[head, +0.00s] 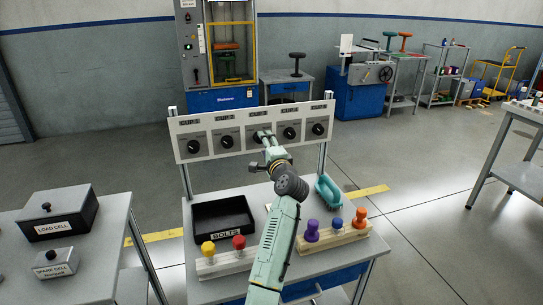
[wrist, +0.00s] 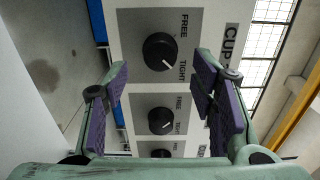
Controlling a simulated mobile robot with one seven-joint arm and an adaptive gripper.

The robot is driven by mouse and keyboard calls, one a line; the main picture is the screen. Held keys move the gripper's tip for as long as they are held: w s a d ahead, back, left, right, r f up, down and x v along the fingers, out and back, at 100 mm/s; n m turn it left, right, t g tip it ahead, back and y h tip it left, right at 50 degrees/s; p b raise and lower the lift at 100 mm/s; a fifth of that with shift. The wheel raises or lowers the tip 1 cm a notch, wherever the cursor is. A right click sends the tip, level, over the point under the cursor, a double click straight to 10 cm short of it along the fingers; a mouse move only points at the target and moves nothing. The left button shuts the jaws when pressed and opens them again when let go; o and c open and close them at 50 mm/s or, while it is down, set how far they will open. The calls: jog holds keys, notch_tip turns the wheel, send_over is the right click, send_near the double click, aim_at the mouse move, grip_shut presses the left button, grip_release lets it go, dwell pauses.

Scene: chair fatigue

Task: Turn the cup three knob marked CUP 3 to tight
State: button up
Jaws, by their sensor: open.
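A white panel (head: 176,132) carries a row of several black knobs. My gripper (head: 264,135) is open in front of the middle one, the cup three knob, and mostly hides it. In the wrist view a large black knob (wrist: 160,52) sits just beyond and between my purple-padded fingertips (wrist: 160,80), with clear gaps on both sides. Its plate reads FREE and TIGHT, and its CUP label is cut off before the number. Its white mark appears to point toward the TIGHT side. Contact with the fingers is not visible.
Neighbouring knobs (wrist: 161,121) line up below in the wrist view. Below the panel, the bench holds a black BOLTS tray (head: 222,217), a teal handled object (head: 328,190) and wooden racks with coloured knobs (head: 335,236). A side table with a LOAD CELL box (head: 60,215) stands left.

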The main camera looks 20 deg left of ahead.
jog(key=v, duration=0.8)
jog(key=shift+s+d, duration=0.25)
